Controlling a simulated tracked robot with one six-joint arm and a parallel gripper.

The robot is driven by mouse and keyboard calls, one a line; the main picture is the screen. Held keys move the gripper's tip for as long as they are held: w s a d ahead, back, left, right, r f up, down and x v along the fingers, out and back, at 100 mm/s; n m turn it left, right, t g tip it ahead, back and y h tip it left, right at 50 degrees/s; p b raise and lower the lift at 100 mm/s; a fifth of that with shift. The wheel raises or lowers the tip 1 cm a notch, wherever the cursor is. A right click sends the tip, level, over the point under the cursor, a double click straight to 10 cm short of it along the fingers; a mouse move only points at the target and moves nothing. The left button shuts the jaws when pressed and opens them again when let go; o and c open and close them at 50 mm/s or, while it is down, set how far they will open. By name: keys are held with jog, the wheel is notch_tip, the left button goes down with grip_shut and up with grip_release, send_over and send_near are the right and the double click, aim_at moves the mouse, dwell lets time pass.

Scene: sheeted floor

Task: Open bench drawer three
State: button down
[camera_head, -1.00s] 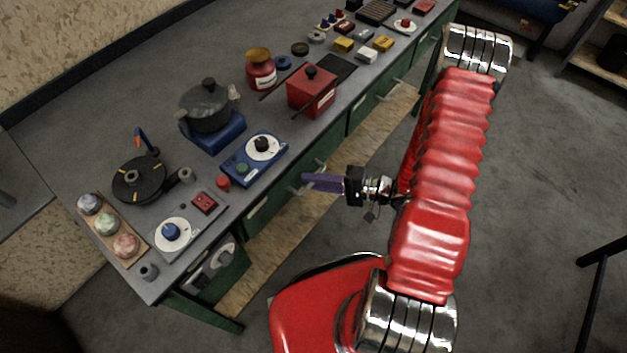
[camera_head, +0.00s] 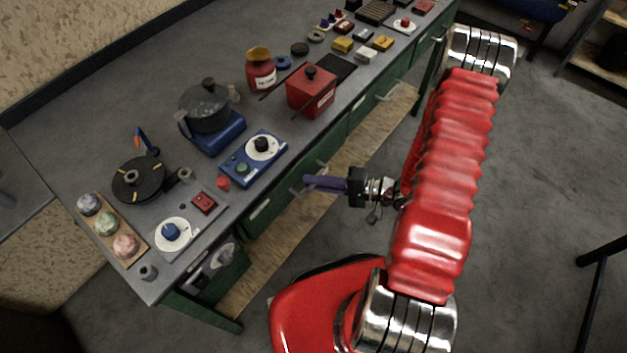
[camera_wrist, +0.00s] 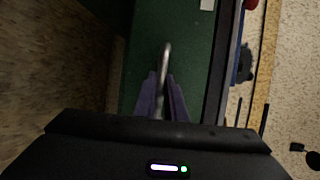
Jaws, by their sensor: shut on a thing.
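The grey-topped bench has green drawer fronts along its side. My gripper (camera_head: 308,182) has purple fingers and is at the front of one green drawer (camera_head: 264,207). In the wrist view, the fingers (camera_wrist: 161,82) are shut on a metal bar handle (camera_wrist: 166,55), which sticks out from the green drawer front (camera_wrist: 190,60). The handle (camera_head: 296,191) also shows in the head view, partly hidden by the fingers. The drawer looks closed. I cannot read any drawer number.
Another handle (camera_head: 387,93) is farther along the bench. A blue control box (camera_head: 254,157), a red box (camera_head: 311,92) and a dark pot (camera_head: 206,106) stand on top. A wooden lower shelf (camera_head: 268,262) lies below the drawers.

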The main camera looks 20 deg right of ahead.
jog(key=s+d, duration=0.7)
jog(key=s, duration=0.3)
jog(key=s+d, duration=0.6)
jog(key=s, duration=0.4)
jog(key=shift+d+f, duration=0.15)
jog(key=shift+d, duration=0.25)
jog(key=shift+s, duration=0.1)
jog(key=c, duration=2.1)
grip_release()
jog(key=shift+d, duration=0.1)
jog(key=v, duration=1.3)
jog(key=shift+s+d, duration=0.15)
jog(key=shift+d, duration=0.15)
